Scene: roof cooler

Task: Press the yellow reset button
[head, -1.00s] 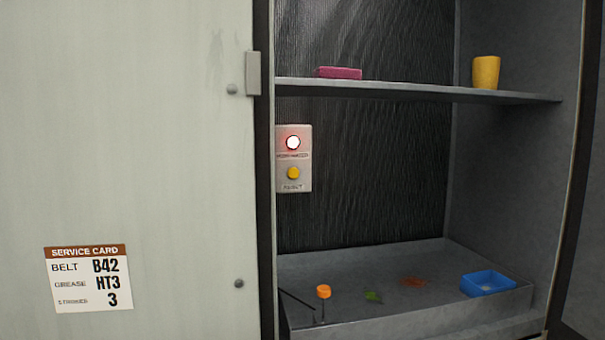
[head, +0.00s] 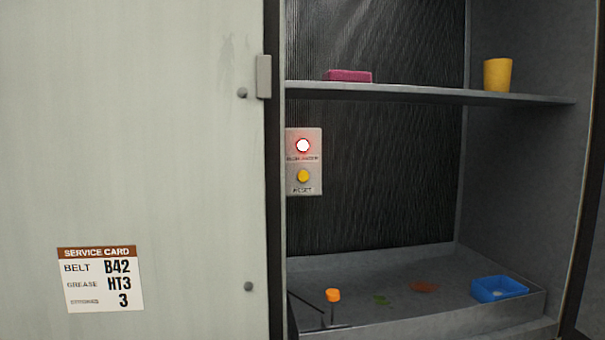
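The yellow reset button (head: 303,176) is on the lower part of a pale control plate (head: 313,161), with a RESET label under it. The plate is mounted inside the open cabinet at its left, below the shelf. Above the button a round lamp (head: 303,146) glows white with a red rim. Neither of my grippers is in the head view. Nothing covers the button.
A pale panel with a service card (head: 100,279) fills the left. The shelf (head: 430,94) holds a pink block (head: 349,76) and a yellow cup (head: 497,74). The tray below (head: 400,322) holds an orange-topped item (head: 333,295), a blue container (head: 499,289) and small leaf-like bits.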

